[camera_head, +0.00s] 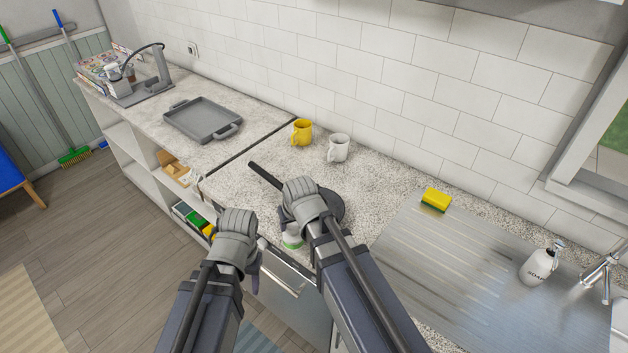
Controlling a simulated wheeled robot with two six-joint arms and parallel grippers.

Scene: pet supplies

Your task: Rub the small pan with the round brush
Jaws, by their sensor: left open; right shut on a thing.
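The small pan (332,205) is dark and round and lies on the speckled counter near its front edge, its long handle (267,176) pointing up and left. My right gripper (290,224) is over the pan's near left side and hides part of it. It is shut on a white and green thing, apparently the round brush (292,239), which is mostly hidden by the hand. Whether the brush touches the pan cannot be seen. My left gripper (254,272) is open and empty, left of the right one and in front of the counter's edge.
A yellow mug (302,132) and a white mug (339,148) stand behind the pan. A yellow sponge (436,199) lies by the metal drainboard (440,258). A soap bottle (538,265) and tap (603,270) are at right. A grey tray (203,118) sits on the left counter.

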